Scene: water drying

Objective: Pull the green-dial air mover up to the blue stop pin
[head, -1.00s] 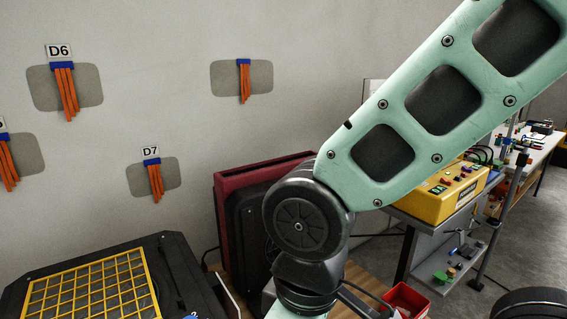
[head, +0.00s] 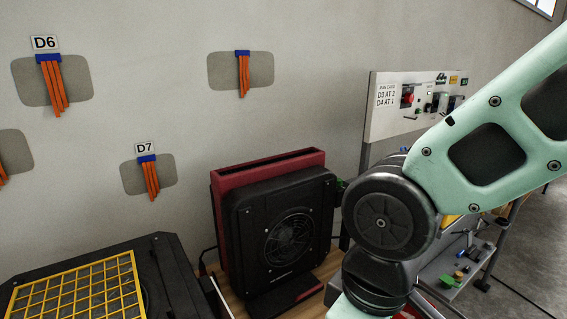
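In the head view a black and dark red air mover (head: 283,228) with a round fan grille stands on a wooden floor strip against the wall. A small green part shows at its right edge, but I cannot tell whether it is a dial. A second dark machine with a yellow grid (head: 80,287) lies at the lower left; no dial shows on it. The blue stop pin is not visible. My arm covers the right side of the view, and my gripper is out of the picture.
Orange strips hang from blue clips on grey wall patches, with labels D6 (head: 45,42) and D7 (head: 145,148). A white run card board (head: 385,128) stands behind my arm. A grey cart shelf (head: 450,272) with small coloured parts is at the right.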

